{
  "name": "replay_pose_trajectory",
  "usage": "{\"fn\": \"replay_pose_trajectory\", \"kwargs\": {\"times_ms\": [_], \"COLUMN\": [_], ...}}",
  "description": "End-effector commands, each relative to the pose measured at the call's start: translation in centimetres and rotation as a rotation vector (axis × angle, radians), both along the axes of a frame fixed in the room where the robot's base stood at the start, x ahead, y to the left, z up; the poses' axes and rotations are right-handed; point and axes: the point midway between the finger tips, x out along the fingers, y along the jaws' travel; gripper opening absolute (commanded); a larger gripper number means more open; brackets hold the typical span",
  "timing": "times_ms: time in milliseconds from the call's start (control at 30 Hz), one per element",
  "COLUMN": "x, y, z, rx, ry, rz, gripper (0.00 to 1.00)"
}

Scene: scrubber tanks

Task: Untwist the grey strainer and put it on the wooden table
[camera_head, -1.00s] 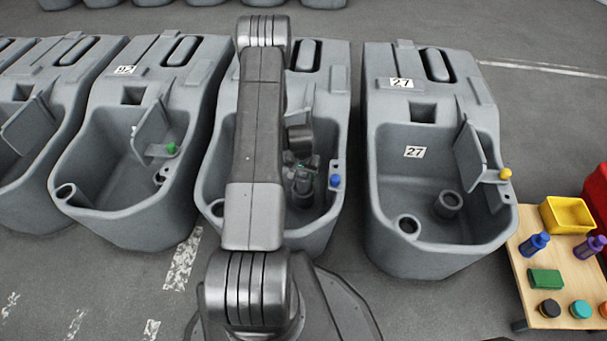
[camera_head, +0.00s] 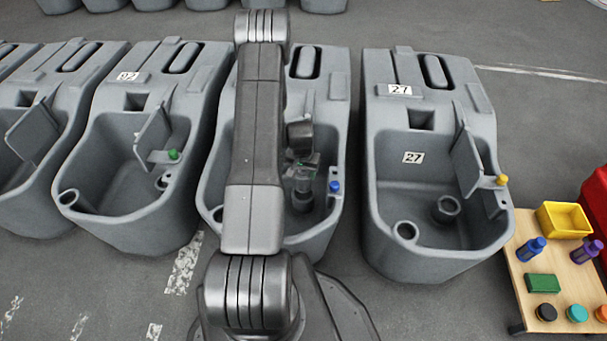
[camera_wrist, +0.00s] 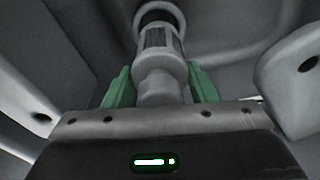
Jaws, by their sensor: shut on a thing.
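The grey strainer (camera_wrist: 160,45) is a pale ribbed cylinder with a narrower neck, upright in the middle of the wrist view. My gripper (camera_wrist: 160,86) is shut on its near end, one green finger on each side. A dark round opening shows just beyond the strainer's far end; I cannot tell whether they touch. In the head view my gripper (camera_head: 302,166) is inside the tank behind my arm, with the strainer (camera_head: 303,184) below it, partly hidden. The wooden table (camera_head: 515,270) stands at the far right.
The tank (camera_head: 335,125) walls surround my gripper closely, with a blue knob (camera_head: 335,186) at right. Another tank (camera_head: 385,200) stands between it and the table. The table bears a yellow bin (camera_head: 563,220), bottles, a green block (camera_head: 540,283) and several round caps. Its near left part is bare.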

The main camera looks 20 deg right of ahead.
Motion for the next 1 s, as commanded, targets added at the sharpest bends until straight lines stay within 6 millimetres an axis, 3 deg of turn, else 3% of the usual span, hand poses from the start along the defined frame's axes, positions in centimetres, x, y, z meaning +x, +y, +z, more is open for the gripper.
{"fn": "replay_pose_trajectory", "kwargs": {"times_ms": [200,667,1000], "x": [0.0,0.0,0.0], "y": [0.0,0.0,0.0], "z": [1.8,2.3,5.1], "rx": [0.001,0.0,0.0], "ry": [0.001,0.0,0.0], "rz": [-0.001,0.0,-0.001], "gripper": [0.24,0.24,0.24]}}
